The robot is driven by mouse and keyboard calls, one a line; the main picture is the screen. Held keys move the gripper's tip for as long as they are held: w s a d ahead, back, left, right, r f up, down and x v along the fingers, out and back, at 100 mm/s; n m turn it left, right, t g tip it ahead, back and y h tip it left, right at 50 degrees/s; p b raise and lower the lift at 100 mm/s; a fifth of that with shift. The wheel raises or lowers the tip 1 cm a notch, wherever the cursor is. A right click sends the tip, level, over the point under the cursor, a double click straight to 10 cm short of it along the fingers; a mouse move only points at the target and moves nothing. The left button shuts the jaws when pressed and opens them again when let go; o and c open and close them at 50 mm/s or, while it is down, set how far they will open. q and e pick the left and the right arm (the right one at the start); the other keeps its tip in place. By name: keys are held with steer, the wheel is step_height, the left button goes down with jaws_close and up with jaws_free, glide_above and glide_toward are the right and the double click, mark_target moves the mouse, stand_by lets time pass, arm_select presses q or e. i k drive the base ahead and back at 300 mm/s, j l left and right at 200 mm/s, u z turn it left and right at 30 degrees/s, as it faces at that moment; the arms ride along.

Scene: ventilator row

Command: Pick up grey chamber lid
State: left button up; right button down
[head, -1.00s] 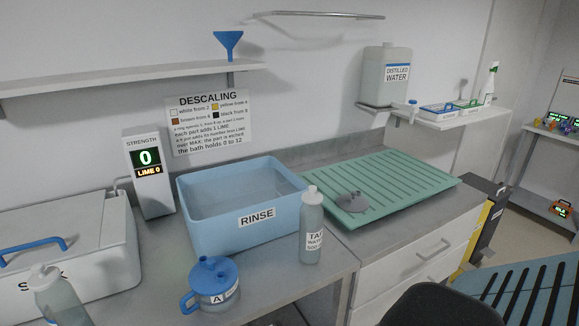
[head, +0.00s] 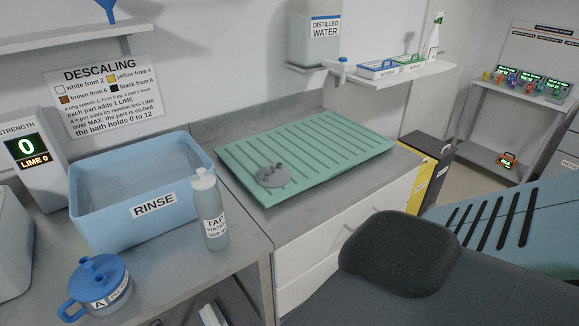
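The grey chamber lid (head: 273,175) is a round grey disc with small raised stubs on top. It lies on the near left part of the green ribbed drain mat (head: 330,138) on the counter. Nothing covers it. Neither of my grippers shows in the head view.
Left of the mat stand the blue RINSE tub (head: 110,215), a tap water bottle (head: 211,215) and a blue-lidded jar marked A (head: 100,283). A dark padded headrest (head: 400,250) is in front of the drawers. The mat is otherwise bare.

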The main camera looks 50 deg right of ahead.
mark_target(273, 176)
steer(key=k+l, duration=0.1)
steer(key=l, duration=0.85)
steer(key=k+l+z, duration=0.1)
steer(key=l, duration=0.85)
steer(key=k+l, duration=0.1)
steer(key=l, duration=0.5)
steer(key=k+l, duration=0.1)
steer(key=l, duration=0.5)
steer(key=k+l+z, duration=0.1)
steer(key=l, duration=0.5)
